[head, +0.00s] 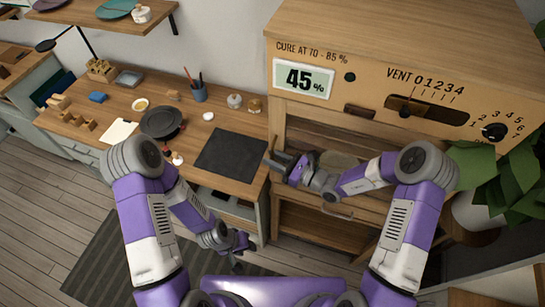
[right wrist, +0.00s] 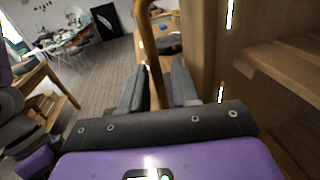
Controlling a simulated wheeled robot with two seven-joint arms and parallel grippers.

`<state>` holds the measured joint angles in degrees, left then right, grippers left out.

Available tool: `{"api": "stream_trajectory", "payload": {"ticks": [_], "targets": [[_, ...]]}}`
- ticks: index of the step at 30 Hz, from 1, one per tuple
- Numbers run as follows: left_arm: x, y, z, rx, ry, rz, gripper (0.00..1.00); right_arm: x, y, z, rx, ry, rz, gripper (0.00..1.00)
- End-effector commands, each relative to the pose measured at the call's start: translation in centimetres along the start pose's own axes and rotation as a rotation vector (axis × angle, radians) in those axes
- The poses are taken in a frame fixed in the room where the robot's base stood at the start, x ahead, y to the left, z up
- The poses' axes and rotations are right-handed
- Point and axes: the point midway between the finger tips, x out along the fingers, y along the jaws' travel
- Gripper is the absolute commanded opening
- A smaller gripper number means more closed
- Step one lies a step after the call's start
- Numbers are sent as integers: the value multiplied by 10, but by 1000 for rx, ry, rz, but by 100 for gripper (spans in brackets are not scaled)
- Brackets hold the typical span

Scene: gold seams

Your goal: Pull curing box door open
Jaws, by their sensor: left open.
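The curing box (head: 385,65) is a tall wooden cabinet at the right of the head view, with a 45% display above shelves. Its wooden side or door frame (right wrist: 203,45) stands right of my fingers in the right wrist view, with shelves beyond. A brass-coloured upright bar (right wrist: 150,45), apparently the door handle, shows between the fingers of my right gripper (right wrist: 160,88). The fingers are apart; contact with the bar is unclear. My right gripper also shows at the box's left front edge (head: 273,158). My left gripper (head: 236,254) is open, low and away from the box. How far the door stands open is unclear.
A workbench (head: 225,112) with a dark mat (head: 230,155), a black plate (head: 161,122) and small items stands left of the box. A leafy plant (head: 500,170) is at the right. Wooden floor with a dark rug (head: 105,265) lies in front at left.

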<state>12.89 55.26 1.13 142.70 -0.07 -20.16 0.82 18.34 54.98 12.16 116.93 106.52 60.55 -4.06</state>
Motion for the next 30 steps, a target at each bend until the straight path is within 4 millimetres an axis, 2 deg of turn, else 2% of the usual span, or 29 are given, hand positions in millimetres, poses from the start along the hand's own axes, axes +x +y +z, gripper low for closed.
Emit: {"api": "stream_trajectory", "payload": {"ticks": [10,16,26,30], "targets": [[0,0,0,0,0,0,43,6,0,0,1,1,0,30],[-1,0,0,0,0,0,43,5,0,0,1,1,0,0],[-1,0,0,0,0,0,43,5,1,0,1,2,1,0],[-1,0,0,0,0,0,43,4,7,0,1,2,17,0]]}}
